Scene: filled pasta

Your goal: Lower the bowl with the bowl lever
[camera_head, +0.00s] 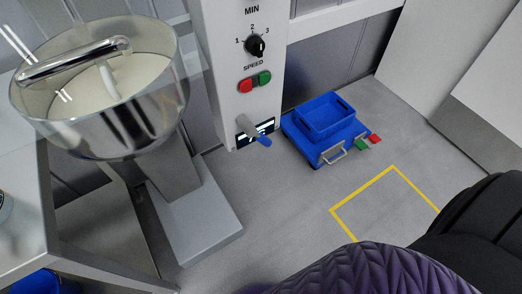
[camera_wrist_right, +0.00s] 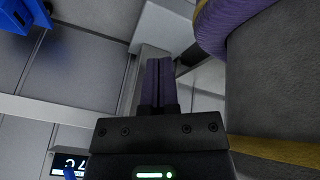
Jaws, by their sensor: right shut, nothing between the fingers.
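The steel mixer bowl (camera_head: 110,85) is on the left in the head view, with pale dough or cream inside and a metal tool across it. The bowl lever (camera_head: 255,132), a grey stub with a blue tip, sticks out of the lower front of the white mixer column (camera_head: 236,70). In the right wrist view, the blue tip (camera_wrist_right: 69,174) shows at the bottom left edge, below a lit display. My right gripper (camera_wrist_right: 158,62) is shut and empty, apart from the lever. My left gripper is not in view.
A speed dial (camera_head: 256,45) and red and green buttons (camera_head: 255,82) sit above the lever. A blue crate (camera_head: 325,117) on a blue base stands right of the column. A yellow outlined square (camera_head: 393,168) marks clear floor. My purple and black arm covers the lower right.

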